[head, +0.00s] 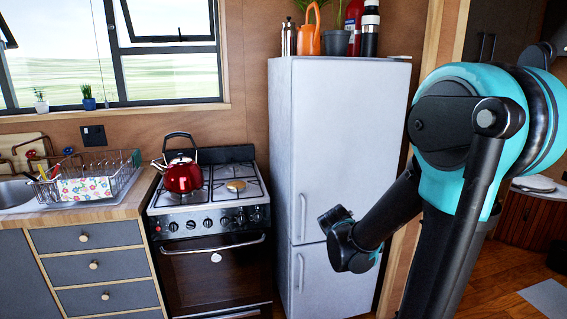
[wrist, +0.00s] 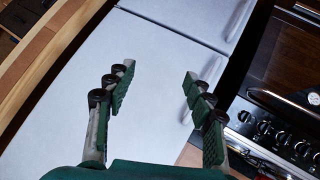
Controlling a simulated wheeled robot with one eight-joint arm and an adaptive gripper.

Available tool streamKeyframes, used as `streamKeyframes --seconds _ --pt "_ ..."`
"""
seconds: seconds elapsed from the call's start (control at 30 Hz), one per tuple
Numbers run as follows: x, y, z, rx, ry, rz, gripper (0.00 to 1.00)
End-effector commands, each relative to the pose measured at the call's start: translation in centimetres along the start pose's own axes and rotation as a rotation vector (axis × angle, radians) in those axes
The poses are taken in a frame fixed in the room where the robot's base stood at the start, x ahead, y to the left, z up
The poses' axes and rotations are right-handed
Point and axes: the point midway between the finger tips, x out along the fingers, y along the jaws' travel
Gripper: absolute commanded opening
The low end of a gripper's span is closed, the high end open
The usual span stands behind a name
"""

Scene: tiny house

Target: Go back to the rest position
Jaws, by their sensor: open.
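My gripper (wrist: 157,80) shows in the wrist view with its two fingers spread wide. It is open, and nothing is between the fingers. Behind it is the pale front of the fridge (wrist: 130,50), which the wrist camera sees tilted. In the head view my arm stands at the right, its elbow raised and its lower part reaching down and left in front of the fridge (head: 335,130). The fingers themselves cannot be made out in the head view.
A stove (head: 210,230) with a red kettle (head: 183,174) stands left of the fridge. A counter with a dish rack (head: 95,180) is further left. Several items, including an orange watering can (head: 308,40), stand on the fridge. Open wooden floor (head: 490,285) shows at the lower right.

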Motion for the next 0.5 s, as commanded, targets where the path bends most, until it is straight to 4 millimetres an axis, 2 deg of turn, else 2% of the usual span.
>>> streamKeyframes --seconds 0.03,0.1,0.3,0.4,0.5 --pt "-1.1 0.7 2.6 0.030 -0.059 -0.016 0.53" --pt "-2.7 0.8 6.1 0.068 -0.144 -0.053 0.53" --pt "-7.6 -0.6 14.8 0.161 -0.349 -0.190 0.53" --pt "-9.6 -1.8 17.7 0.191 -0.415 -0.255 0.53" --pt "-10.9 -2.8 19.4 0.209 -0.455 -0.302 0.53"
